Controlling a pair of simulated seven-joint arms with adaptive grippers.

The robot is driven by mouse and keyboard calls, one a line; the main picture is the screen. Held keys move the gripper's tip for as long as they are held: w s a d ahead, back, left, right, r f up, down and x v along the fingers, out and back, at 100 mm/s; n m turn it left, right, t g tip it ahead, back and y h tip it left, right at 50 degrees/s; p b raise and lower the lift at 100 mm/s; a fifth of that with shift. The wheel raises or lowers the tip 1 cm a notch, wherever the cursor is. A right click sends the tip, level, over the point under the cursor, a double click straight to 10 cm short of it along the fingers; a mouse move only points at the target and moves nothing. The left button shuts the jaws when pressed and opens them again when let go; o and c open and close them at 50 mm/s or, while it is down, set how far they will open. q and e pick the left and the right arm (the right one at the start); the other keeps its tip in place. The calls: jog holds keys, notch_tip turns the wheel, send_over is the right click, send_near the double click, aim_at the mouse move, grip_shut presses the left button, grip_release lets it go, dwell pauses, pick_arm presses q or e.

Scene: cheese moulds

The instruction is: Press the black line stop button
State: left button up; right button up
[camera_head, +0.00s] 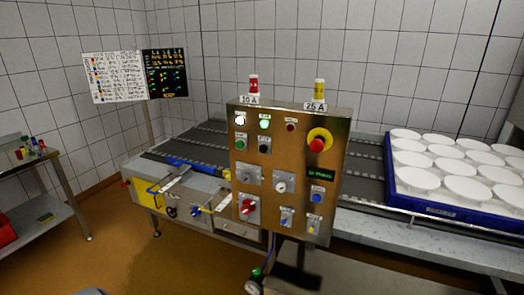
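The control panel (291,218) is an upright steel box in the middle of the head view, in front of the conveyor. The black button (264,145) sits in its second row, under a lit green lamp (264,123). A green button (240,143) is just left of it. A large red mushroom button (317,143) on a yellow ring is to its right. Nothing covers the black button, and I cannot tell whether it is pressed in. Neither of my grippers can be made out in this view.
Knobs, a red rotary switch (248,208) and a small green display (320,176) share the panel. Behind it runs a dark conveyor (362,168). A blue tray (440,212) of white moulds stands right. A hose and gauge (252,287) hang below. Open floor lies front left.

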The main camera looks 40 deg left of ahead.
pick_arm(q)
grip_shut()
jog(key=shift+c, duration=2)
grip_release()
